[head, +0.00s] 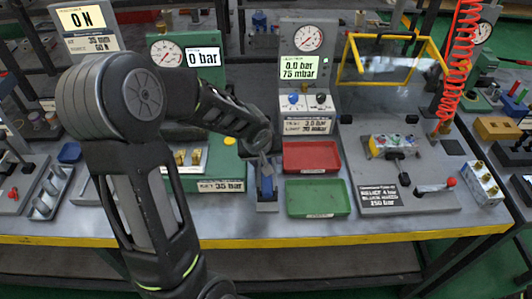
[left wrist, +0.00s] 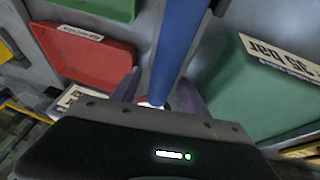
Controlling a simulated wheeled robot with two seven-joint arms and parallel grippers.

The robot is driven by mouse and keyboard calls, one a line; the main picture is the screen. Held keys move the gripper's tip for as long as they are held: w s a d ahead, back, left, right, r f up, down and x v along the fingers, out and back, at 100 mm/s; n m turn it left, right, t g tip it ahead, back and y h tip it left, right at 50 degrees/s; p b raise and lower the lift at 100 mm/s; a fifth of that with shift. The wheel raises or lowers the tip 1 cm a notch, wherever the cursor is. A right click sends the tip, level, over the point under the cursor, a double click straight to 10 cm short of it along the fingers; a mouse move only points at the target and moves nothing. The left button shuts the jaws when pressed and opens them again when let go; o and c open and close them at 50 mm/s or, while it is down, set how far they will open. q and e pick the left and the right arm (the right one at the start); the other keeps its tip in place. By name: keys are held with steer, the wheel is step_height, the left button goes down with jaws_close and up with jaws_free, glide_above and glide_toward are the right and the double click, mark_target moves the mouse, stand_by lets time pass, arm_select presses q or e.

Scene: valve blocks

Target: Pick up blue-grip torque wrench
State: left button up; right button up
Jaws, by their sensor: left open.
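Contact cannot be told. The wrench's lower part is hidden behind the gripper body in the wrist view. My right gripper is not in view.
A red tray (head: 311,156) and a green tray (head: 318,198) lie close right of the wrench. The green test unit (head: 215,178) stands close left. A grey fixture plate (head: 435,195) with a red-knobbed lever is farther right. The bench has a yellow front edge (head: 330,238).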

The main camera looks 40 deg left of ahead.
arm_select(q)
steer(key=shift+c, duration=0.5)
jaws_close()
stand_by(0.5)
stand_by(0.9)
